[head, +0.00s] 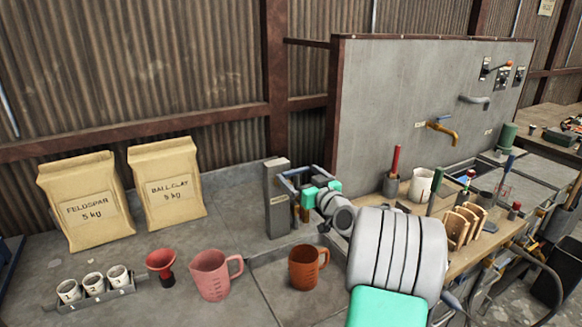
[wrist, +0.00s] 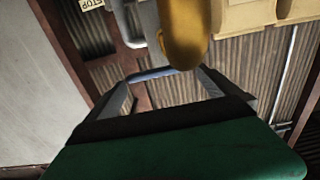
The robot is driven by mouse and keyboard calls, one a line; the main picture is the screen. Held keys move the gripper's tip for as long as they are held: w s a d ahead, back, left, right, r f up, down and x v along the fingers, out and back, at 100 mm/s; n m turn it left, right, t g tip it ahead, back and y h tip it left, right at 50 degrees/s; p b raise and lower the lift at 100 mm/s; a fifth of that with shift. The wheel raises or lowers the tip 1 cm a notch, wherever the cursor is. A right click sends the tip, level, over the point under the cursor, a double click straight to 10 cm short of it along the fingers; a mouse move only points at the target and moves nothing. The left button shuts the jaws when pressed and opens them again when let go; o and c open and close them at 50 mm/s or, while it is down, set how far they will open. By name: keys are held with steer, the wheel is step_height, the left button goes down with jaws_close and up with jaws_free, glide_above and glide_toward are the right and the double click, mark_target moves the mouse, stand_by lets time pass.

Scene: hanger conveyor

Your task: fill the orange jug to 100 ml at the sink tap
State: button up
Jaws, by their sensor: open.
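The orange jug (head: 303,270) stands upright on the grey bench in the head view, its handle to the right. Its contents and level cannot be read. My gripper (head: 291,183) is open, above and behind the jug, close beside a grey upright post (head: 276,205). In the wrist view my gripper (wrist: 166,82) has its fingers spread, with no jug between them. A second, grey tap (head: 474,101) is higher up.
A larger pink jug (head: 210,278), a red funnel (head: 160,262) and a rack of small cups (head: 95,285) stand left. Two bags (head: 90,200) lean at the wall. A yellow rounded thing (wrist: 185,35), unidentified, is near my fingers.

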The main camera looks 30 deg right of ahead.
mark_target(298, 172)
steer(key=w, duration=0.1)
steer(key=w+d+p, duration=0.1)
steer(key=w, duration=0.1)
steer(key=shift+w, duration=0.4)
